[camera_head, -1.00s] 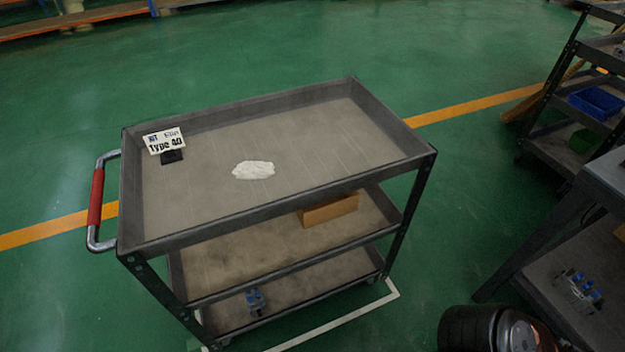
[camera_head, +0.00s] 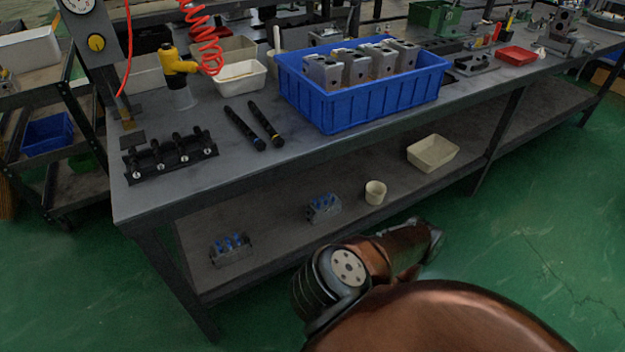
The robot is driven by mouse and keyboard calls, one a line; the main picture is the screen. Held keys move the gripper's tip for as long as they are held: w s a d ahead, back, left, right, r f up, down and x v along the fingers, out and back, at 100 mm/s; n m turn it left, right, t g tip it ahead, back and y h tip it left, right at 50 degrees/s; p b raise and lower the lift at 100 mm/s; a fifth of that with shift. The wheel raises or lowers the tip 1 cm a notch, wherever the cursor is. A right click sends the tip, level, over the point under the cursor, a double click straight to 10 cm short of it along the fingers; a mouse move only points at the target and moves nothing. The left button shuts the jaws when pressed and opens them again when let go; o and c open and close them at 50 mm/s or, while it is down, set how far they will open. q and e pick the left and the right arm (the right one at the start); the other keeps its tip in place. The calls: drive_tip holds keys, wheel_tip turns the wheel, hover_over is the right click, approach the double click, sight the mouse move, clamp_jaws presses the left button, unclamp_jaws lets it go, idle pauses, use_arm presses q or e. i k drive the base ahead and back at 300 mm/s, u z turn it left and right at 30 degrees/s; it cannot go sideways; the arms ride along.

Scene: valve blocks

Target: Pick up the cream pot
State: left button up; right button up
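The cream pot (camera_head: 375,192) is a small, round, open-topped cup. It stands upright on the lower shelf (camera_head: 275,215) of the workbench, near the shelf's front edge. A valve block with blue parts (camera_head: 323,208) sits to its left, and a cream rectangular tray (camera_head: 433,152) lies to its right and further back. A copper-coloured arm of mine reaches in below and in front of the pot, apart from it in the picture. Neither of my grippers shows.
The bench top (camera_head: 240,185) overhangs the lower shelf. It bears a blue crate (camera_head: 365,103) of metal blocks, a black fixture (camera_head: 170,157) and a yellow tool (camera_head: 176,62). Another valve block (camera_head: 230,249) sits at the shelf's left. Green floor is clear at right.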

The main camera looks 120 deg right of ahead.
sight(376, 190)
drive_tip(key=z, duration=3.9)
